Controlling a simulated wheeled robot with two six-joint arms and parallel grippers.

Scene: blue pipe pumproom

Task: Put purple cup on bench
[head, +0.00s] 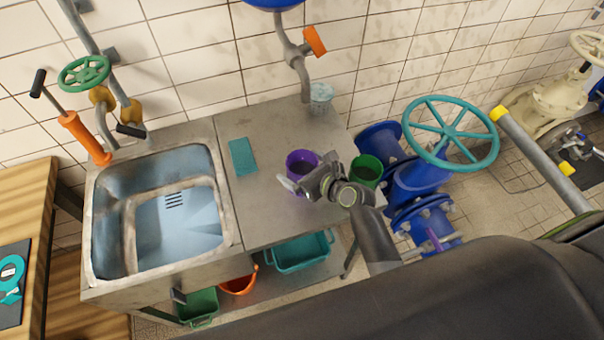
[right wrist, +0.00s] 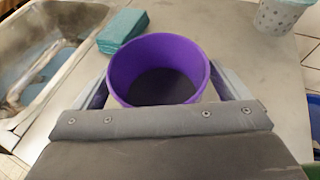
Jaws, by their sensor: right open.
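The purple cup (head: 300,162) stands upright on the grey metal bench (head: 262,205), right of the sink, in the head view. In the right wrist view the cup (right wrist: 158,62) looks empty, and the fingers of my right gripper (right wrist: 160,85) lie on either side of it. My right gripper (head: 296,186) is open at the cup's near side in the head view; I cannot tell whether a finger touches it. My left gripper does not show.
A teal sponge (head: 243,157) lies left of the cup. A green cup (head: 367,170) is close to the right of my gripper. A speckled pale cup (head: 320,98) stands at the back. The sink (head: 175,215) is left; a teal valve wheel (head: 450,132) rises right.

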